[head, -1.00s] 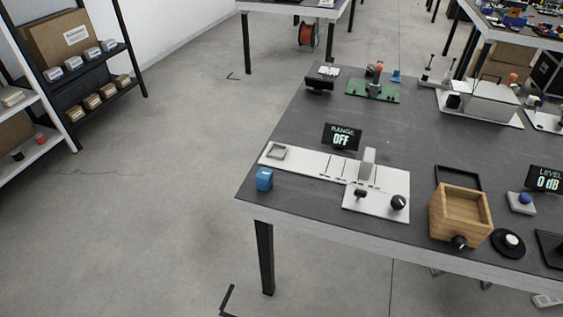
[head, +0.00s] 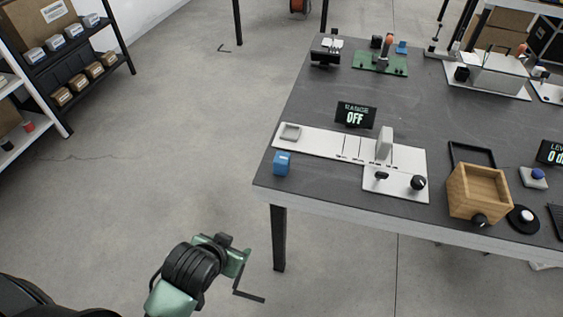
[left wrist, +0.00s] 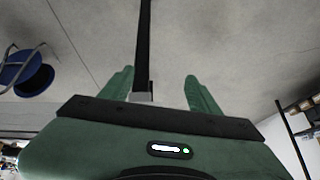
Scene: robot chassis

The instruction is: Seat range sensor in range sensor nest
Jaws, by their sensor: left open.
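A small blue block (head: 282,163), which looks like the range sensor, sits at the near left corner of the dark table. Just behind it, a grey square frame (head: 290,133), apparently the nest, stands at the left end of a white base plate (head: 325,147). A black display (head: 355,115) behind the plate reads "OFF". My green left gripper (head: 237,262) is in front of the table's near left corner, over the floor, apart from the block. In the left wrist view its two fingers (left wrist: 163,88) are spread and empty. My right gripper is not in view.
A grey upright piece (head: 384,144) and a black knob (head: 418,183) are on the plate. A wooden box (head: 478,192) stands to the right. A green board (head: 380,62) is further back. The floor left of the table is clear up to the shelves (head: 75,75).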

